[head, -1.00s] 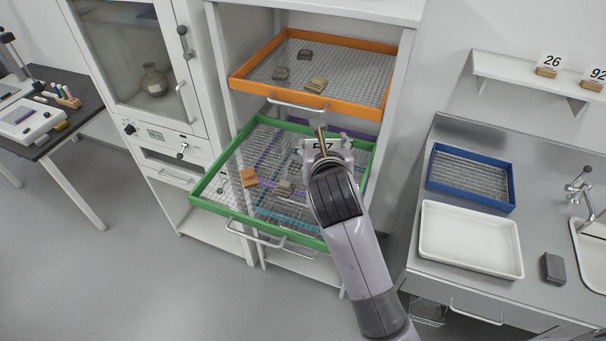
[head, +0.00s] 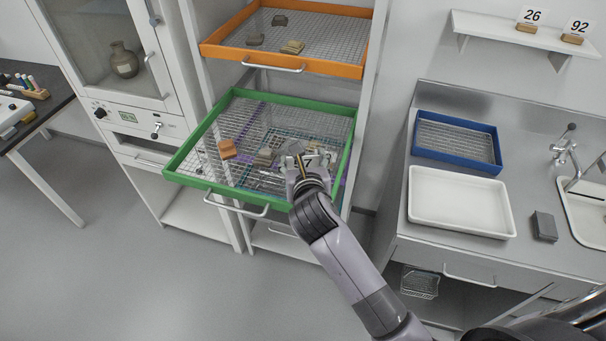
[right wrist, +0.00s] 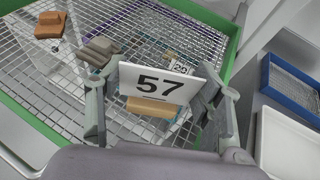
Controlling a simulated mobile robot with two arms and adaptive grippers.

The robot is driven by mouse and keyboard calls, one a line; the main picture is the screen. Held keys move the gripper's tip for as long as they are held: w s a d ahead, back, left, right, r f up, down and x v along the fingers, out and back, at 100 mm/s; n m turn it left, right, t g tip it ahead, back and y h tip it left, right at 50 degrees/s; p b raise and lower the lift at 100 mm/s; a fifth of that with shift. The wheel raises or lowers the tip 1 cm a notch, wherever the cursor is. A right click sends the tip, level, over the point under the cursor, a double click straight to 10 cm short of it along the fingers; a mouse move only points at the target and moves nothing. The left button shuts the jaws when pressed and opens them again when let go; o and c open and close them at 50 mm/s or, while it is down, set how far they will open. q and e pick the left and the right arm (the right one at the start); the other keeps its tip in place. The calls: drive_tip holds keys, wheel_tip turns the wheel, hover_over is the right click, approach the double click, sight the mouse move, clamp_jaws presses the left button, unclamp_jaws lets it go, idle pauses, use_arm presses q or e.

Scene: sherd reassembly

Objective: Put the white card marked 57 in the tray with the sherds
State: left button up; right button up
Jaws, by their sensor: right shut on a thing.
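The white card marked 57 (right wrist: 155,82) is upright in the right wrist view, between the fingers of my right gripper (head: 306,160), which is shut on it. A light wooden block (right wrist: 152,107) shows at the card's lower edge. The gripper and card are over the right part of the pulled-out green tray (head: 180,166). I cannot tell whether the card touches the mesh. In this tray lie an orange-brown sherd (head: 227,149) and a grey-tan sherd (head: 264,157). A small card marked 20 (right wrist: 180,66) shows behind card 57. My left gripper is not in view.
An orange tray (head: 330,67) with several sherds is above the green one. Cards 26 (head: 533,16) and 92 (head: 577,27) stand on a wall shelf. A blue tray (head: 456,162) and a white basin (head: 461,228) lie on the counter at right.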

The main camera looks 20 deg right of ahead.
wheel_tip(320, 180, down, 3)
drive_tip(key=shift+r+b, duration=0.1)
drive_tip(key=shift+b, duration=0.7)
drive_tip(key=shift+r, duration=0.1)
drive_tip(key=shift+f, duration=0.2)
drive_tip(key=o, duration=0.9)
drive_tip(key=shift+c, duration=0.2)
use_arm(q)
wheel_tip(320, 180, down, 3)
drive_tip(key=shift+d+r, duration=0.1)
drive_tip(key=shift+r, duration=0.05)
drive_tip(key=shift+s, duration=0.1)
